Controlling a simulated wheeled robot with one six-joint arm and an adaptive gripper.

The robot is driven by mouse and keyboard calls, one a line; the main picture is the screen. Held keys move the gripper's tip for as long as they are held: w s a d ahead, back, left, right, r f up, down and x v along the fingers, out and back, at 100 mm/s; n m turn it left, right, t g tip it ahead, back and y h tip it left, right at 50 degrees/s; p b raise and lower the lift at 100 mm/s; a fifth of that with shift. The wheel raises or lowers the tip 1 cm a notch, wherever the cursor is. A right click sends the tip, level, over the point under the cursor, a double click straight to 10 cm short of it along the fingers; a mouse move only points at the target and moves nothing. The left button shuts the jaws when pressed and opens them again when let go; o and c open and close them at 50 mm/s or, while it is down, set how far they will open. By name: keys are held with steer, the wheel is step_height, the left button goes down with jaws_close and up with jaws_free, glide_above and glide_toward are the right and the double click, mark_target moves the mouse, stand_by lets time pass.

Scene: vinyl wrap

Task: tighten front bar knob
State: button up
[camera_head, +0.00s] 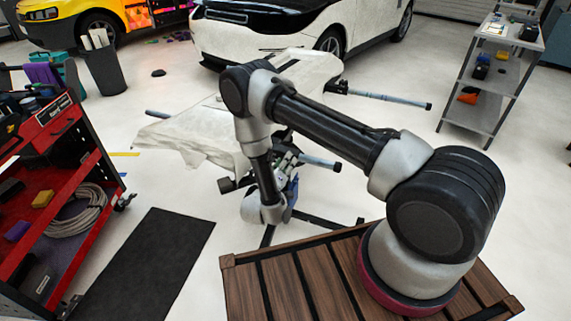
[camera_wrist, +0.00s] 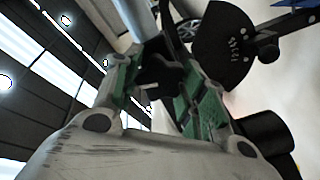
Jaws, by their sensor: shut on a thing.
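My gripper (camera_wrist: 160,85) is shut on a black knob (camera_wrist: 158,66), which sits between its green-padded fingers in the wrist view. A grey bar (camera_wrist: 135,17) rises just beyond the knob. In the head view my gripper (camera_head: 287,162) reaches down at the stand beneath the draped pale panel (camera_head: 185,133). A grey-blue bar with a black end (camera_head: 322,163) sticks out to the right of it. The knob is hidden behind my wrist and gripper there.
A black marked disc (camera_wrist: 222,45) is close to the right finger in the wrist view. A red tool cart (camera_head: 60,150) stands at left, a black mat (camera_head: 150,265) on the floor, and a grey shelf cart (camera_head: 485,85) at back right. A white car (camera_head: 285,35) stands behind.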

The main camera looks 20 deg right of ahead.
steer(key=shift+f+m, duration=0.1)
steer(key=shift+m, duration=0.5)
steer(key=o, duration=1.1)
steer(key=shift+c, duration=0.2)
steer(key=v, duration=1.2)
